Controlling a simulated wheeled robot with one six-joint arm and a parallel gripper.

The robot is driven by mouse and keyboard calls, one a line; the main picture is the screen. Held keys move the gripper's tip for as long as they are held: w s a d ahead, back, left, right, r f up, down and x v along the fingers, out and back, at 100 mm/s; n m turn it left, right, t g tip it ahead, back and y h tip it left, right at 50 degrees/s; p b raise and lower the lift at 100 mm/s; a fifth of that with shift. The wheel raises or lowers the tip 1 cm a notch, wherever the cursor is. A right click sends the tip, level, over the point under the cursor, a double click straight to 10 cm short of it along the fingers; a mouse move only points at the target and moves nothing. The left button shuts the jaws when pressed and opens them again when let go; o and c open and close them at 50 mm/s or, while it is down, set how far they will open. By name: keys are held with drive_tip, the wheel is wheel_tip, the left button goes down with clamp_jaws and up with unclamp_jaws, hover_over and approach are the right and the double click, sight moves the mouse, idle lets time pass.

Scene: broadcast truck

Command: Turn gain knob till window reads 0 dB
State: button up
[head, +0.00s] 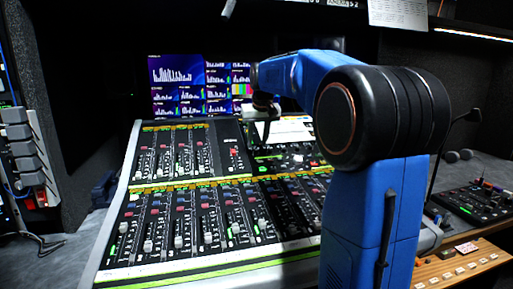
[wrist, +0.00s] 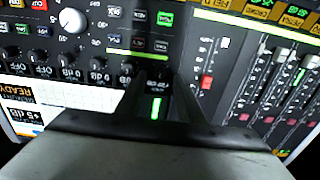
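My gripper (wrist: 160,92) hangs over the console, its two dark fingers apart with a gap between them. A lit green strip (wrist: 157,107) shows in that gap, and I see nothing held. In the head view my gripper (head: 264,112) is above the console's upper middle. A large pale round knob (wrist: 72,20) with a scale around it is at the upper left of the wrist view, clear of my fingers. It looks like the gain knob, but I cannot read its label. A white window (wrist: 28,113) at the left edge shows upside-down text that seems to read "READY" and "+5 dB".
The mixing console (head: 165,270) is crowded with faders and buttons. A row of small dark knobs (wrist: 70,60) lies between the pale knob and my gripper. A red-capped fader (wrist: 206,82) is right of my fingers. Monitors (head: 178,80) stand behind the console.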

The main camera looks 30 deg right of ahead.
sight(256, 150)
drive_tip(key=shift+x, duration=1.5)
clamp_jaws()
drive_tip(key=shift+n, duration=0.3)
drive_tip(key=n, duration=1.1)
drive_tip(key=shift+a, duration=0.1)
